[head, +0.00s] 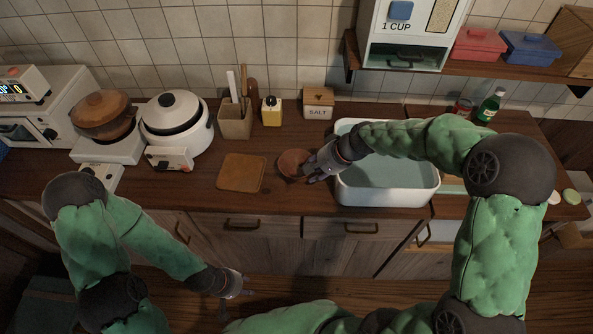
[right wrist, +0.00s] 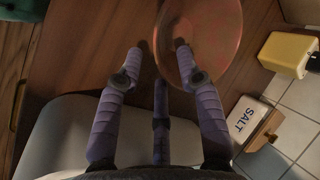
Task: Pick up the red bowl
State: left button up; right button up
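The red bowl (head: 292,163), reddish brown and round, sits on the dark wooden counter between a wooden board and the sink. In the right wrist view the bowl (right wrist: 212,40) is at the top, right of centre. My right gripper (head: 313,174) is at the bowl's right side, with its fingers apart. In the right wrist view my right gripper (right wrist: 162,46) has one fingertip over the bowl's near edge and the other outside it. I cannot tell whether they touch it. My left gripper (head: 238,293) is empty and low in front of the cabinets, with its fingers apart.
The wooden board (head: 241,172) lies left of the bowl. The white sink (head: 388,190) is right, under my right arm. A salt box (head: 318,104), yellow bottle (head: 271,112) and utensil holder (head: 235,122) stand behind. A rice cooker (head: 176,125) is further left.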

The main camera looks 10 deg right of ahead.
jog(key=shift+w+a+f, duration=0.15)
jog(key=shift+f, duration=0.15)
grip_shut()
